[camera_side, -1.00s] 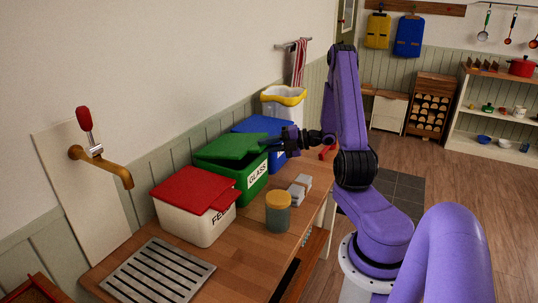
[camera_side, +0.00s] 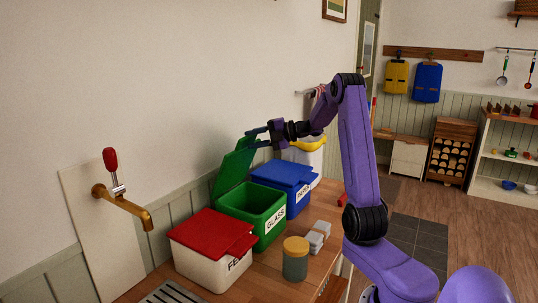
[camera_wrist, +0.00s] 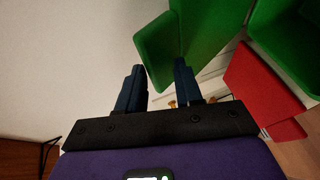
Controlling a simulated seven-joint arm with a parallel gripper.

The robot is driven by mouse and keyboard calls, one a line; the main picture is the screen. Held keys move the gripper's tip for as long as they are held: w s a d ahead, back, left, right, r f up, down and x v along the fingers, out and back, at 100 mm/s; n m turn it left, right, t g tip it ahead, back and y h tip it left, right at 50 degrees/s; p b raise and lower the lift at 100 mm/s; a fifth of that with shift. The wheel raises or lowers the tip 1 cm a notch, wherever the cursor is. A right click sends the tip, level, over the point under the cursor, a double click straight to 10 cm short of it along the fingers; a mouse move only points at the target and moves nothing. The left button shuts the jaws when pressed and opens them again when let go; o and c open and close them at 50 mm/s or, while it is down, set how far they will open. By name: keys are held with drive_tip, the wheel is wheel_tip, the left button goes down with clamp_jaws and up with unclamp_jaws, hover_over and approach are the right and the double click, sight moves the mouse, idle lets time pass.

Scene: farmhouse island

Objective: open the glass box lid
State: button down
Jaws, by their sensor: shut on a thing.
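The green glass box (camera_side: 242,221), labelled GLASS, stands between the red-lidded and blue boxes in the side view. Its green lid (camera_side: 233,168) is raised steeply, hinged at the wall side, and the box's inside shows. My gripper (camera_side: 257,139) is at the lid's raised upper edge, shut on the lid. In the wrist view, the two dark fingers of my gripper (camera_wrist: 158,85) have the green lid (camera_wrist: 205,35) at them; the exact contact is partly hidden by the fingers.
A red-lidded box (camera_side: 210,250) is on the near side, a blue-lidded box (camera_side: 285,175) on the far side, and a white bin with a yellow rim (camera_side: 308,150) beyond. A jar (camera_side: 295,262) and grey blocks (camera_side: 318,236) sit in front. A brass tap (camera_side: 125,200) is at left.

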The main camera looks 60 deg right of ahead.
drive_tip(key=w, duration=0.2)
drive_tip(key=w+r, duration=0.1)
drive_tip(key=w, duration=0.1)
drive_tip(key=w+r, duration=0.1)
drive_tip(key=w, duration=0.1)
drive_tip(key=shift+w+a, duration=0.1)
drive_tip(key=shift+w, duration=0.1)
drive_tip(key=c, duration=1.1)
unclamp_jaws()
drive_tip(key=shift+s, duration=0.1)
drive_tip(key=v, duration=1.7)
drive_tip(key=shift+s+r, duration=0.1)
drive_tip(key=shift+s, duration=0.1)
